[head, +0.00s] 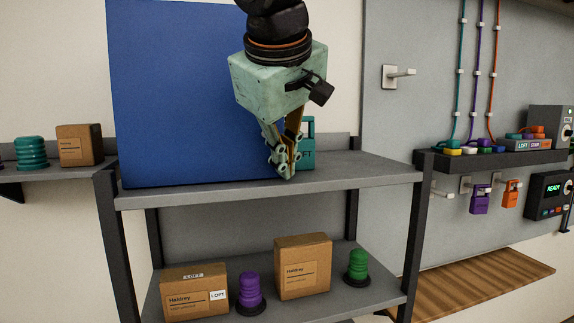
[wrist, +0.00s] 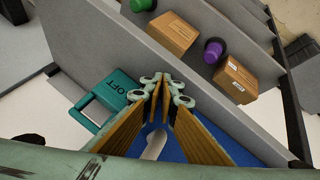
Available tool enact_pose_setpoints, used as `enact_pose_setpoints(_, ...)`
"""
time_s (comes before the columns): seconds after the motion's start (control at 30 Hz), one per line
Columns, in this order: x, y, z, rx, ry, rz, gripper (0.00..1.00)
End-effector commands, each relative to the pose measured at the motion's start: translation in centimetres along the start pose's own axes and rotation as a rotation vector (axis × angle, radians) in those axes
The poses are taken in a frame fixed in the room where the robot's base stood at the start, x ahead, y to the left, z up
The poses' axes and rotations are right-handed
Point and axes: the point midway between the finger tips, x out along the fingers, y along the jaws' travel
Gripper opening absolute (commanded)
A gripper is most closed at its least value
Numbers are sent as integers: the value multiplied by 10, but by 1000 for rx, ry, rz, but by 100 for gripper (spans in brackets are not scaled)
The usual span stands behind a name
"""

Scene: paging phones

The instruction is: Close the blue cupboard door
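The blue cupboard door (head: 185,95) is a tall flat panel above the left part of the grey upper shelf. Its right edge is partly hidden by my gripper, and I cannot tell its exact angle. My gripper (head: 287,172) points down at the door's lower right, just above the shelf. In the wrist view, my gripper's fingertips (wrist: 163,82) come together with nothing visible between them. The blue door (wrist: 205,152) shows behind the fingers, with a pale handle-like piece (wrist: 155,144) seen between them. Contact with the door cannot be told.
A teal piece marked LOFT (wrist: 116,92) stands beside my gripper; it also shows in the head view (head: 309,135). The lower shelf (head: 215,312) holds cartons, a purple item (head: 250,287) and a green item (head: 357,263). The upper shelf's right part (head: 370,172) is clear.

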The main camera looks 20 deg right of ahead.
Motion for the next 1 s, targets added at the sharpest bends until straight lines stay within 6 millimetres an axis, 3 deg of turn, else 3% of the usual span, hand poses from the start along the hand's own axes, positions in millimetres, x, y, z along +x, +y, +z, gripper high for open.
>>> enact_pose_setpoints(0.03, 0, 1, -7, -2, 13, 3, 0)
enact_pose_setpoints(0.47, -2, 1, -5, -1, 14, 4, 0)
enact_pose_setpoints(1.0, -26, -9, 33, 6, 6, 5, 0)
